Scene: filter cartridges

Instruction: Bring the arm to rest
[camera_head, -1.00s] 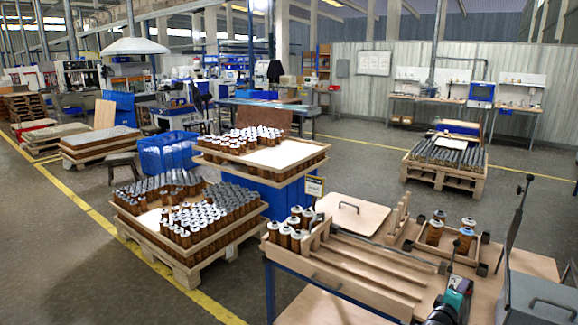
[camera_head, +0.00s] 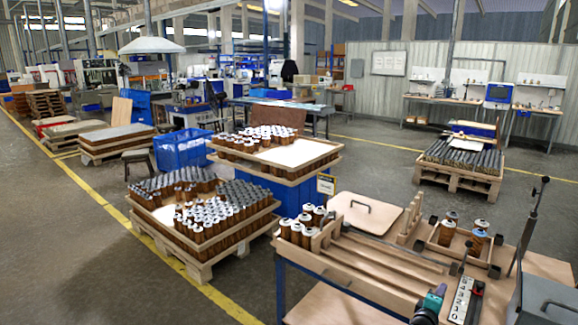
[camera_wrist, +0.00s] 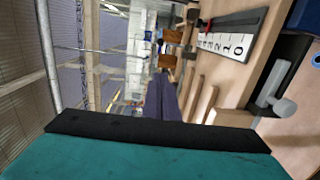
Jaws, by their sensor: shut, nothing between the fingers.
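My gripper (camera_head: 438,291), with a teal body, is low at the near edge of the bench in the head view. In the wrist view its dark fingers (camera_wrist: 168,98) are together and empty, above the teal and black housing. It touches no cartridge. Brown filter cartridges with pale tops stand in a wooden tray (camera_head: 432,246) on the bench. More cartridges (camera_head: 303,226) stand at the bench's left end. A black-and-white numbered strip (camera_head: 463,300) is just right of my gripper and also shows in the wrist view (camera_wrist: 235,45).
A thin dark upright post (camera_head: 530,225) and a grey box (camera_head: 545,300) stand at the right. Wooden rails (camera_head: 375,265) run along the bench. Pallets with cartridges (camera_head: 205,215) stand on the floor to the left. Open floor lies behind the bench.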

